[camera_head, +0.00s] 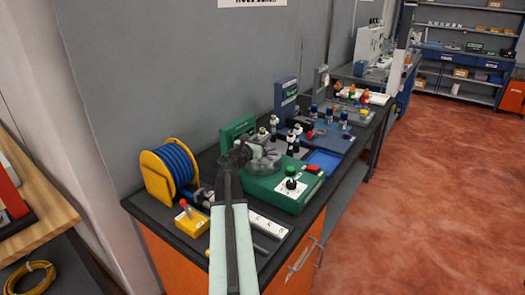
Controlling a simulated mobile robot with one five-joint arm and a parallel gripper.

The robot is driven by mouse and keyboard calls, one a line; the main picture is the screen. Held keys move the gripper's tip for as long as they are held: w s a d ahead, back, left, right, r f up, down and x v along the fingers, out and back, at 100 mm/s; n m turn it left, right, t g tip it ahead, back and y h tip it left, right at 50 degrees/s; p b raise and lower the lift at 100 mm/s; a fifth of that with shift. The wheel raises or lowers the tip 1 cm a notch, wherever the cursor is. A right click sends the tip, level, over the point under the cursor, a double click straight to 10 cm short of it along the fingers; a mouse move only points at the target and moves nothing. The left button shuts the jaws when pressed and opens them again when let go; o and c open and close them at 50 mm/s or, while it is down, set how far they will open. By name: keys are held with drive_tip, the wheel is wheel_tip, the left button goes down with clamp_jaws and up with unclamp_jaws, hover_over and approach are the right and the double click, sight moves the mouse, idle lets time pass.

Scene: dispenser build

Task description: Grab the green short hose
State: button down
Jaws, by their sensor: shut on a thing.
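My arm reaches up from the bottom middle over the bench. My gripper (238,155) is at its far end, dark and small, in front of the green machine (285,188) with its grey round part (265,160). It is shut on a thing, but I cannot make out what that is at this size. No green short hose can be told apart from the green machine. I cannot tell whether the gripper touches the machine.
A blue hose reel (175,166) in a yellow frame stands at the bench's left end. A yellow box with a lever (191,222) and a white labelled strip (268,225) lie near the front. A blue station (325,140) stands beyond. The red floor on the right is clear.

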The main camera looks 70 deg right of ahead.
idle(0.4)
wheel_tip(320, 180, up, 10)
drive_tip(key=p, duration=1)
drive_tip(key=shift+r, duration=0.15)
